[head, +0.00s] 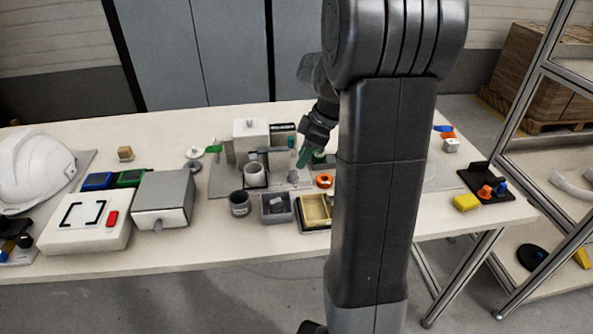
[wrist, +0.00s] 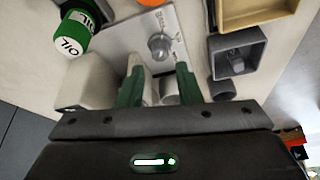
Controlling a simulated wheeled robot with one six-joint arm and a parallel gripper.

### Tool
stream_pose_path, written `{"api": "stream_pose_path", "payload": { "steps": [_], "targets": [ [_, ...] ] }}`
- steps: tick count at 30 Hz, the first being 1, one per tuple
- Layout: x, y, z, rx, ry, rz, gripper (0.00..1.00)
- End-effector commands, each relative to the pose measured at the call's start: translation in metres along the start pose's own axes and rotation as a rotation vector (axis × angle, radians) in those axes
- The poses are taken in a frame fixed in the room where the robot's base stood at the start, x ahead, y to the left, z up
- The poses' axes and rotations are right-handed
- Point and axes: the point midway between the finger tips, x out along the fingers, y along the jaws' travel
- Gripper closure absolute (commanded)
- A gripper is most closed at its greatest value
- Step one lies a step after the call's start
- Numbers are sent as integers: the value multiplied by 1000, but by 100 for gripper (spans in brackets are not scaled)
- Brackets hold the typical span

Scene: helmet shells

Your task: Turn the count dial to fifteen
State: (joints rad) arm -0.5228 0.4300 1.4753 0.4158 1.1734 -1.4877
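A small grey knob (wrist: 158,46), which looks like the count dial, stands on a light grey plate (wrist: 122,32) in the wrist view. It also shows small in the head view (head: 293,177). No numbers or pointer are readable on it. My gripper (wrist: 160,67) has two green fingers spread apart with nothing between them. The knob lies just beyond the fingertips, apart from them. In the head view my gripper (head: 303,161) points down above the plate, close to the knob. My arm hides part of the table to the right.
A grey bin (head: 277,219), a tan tray (head: 314,212), a dark cup (head: 239,204) and an orange ring (head: 324,181) are close by. A pale block (head: 250,133) rises behind. The table's front strip is clear.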

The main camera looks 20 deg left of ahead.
Motion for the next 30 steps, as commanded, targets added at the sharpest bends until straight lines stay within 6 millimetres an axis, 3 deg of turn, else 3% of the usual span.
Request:
{"api": "stream_pose_path", "payload": {
  "steps": [3,9,21,22,27,30],
  "targets": [
    [26,-1,0,1,0,-3,69],
    [51,0,0,1,-1,-1,69],
    [59,0,0,1,0,0,69],
    [59,0,0,1,0,0,71],
    [59,0,0,1,0,0,100],
    [59,0,0,2,0,1,100]
  ]
}}
